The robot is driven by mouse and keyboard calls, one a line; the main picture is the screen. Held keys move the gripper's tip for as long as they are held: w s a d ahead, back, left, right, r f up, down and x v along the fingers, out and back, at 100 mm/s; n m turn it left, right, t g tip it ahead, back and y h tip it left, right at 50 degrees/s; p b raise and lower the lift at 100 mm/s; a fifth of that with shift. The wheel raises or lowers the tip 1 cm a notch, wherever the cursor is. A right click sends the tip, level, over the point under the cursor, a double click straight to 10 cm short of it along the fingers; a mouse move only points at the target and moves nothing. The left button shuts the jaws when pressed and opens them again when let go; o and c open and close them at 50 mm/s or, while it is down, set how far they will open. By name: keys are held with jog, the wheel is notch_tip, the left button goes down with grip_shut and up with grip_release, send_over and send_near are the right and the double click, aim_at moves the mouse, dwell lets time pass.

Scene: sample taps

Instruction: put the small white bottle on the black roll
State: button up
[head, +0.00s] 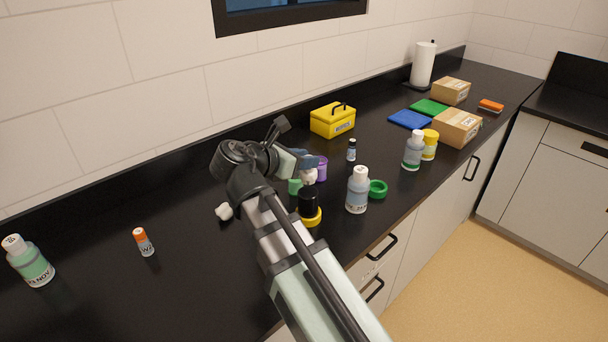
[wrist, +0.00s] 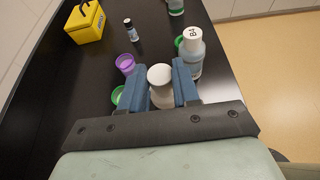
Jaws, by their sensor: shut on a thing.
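The small white bottle (wrist: 160,77) is between the two blue fingers of my gripper (wrist: 162,88), which are shut on it. In the head view the white bottle (head: 309,176) shows just beyond my arm, partly hidden by the gripper (head: 305,165). The black roll (head: 308,201) stands upright by a yellow ring (head: 312,219), partly covered by my arm. In the picture the bottle is just above the roll's top. I cannot tell whether they touch. The roll cannot be made out in the wrist view.
A purple cup (head: 321,169) and a green cup (head: 295,187) are close to my gripper. A white-capped bottle (head: 357,191) and a green ring (head: 378,189) stand to the right. A small white object (head: 224,212) lies to the left.

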aim_at(302, 174)
jog(key=shift+f, duration=2.25)
jog(key=o, duration=1)
jog(key=shift+f, duration=0.1)
jog(key=shift+o, duration=0.2)
jog(key=shift+r, duration=0.2)
jog(key=v, duration=1.2)
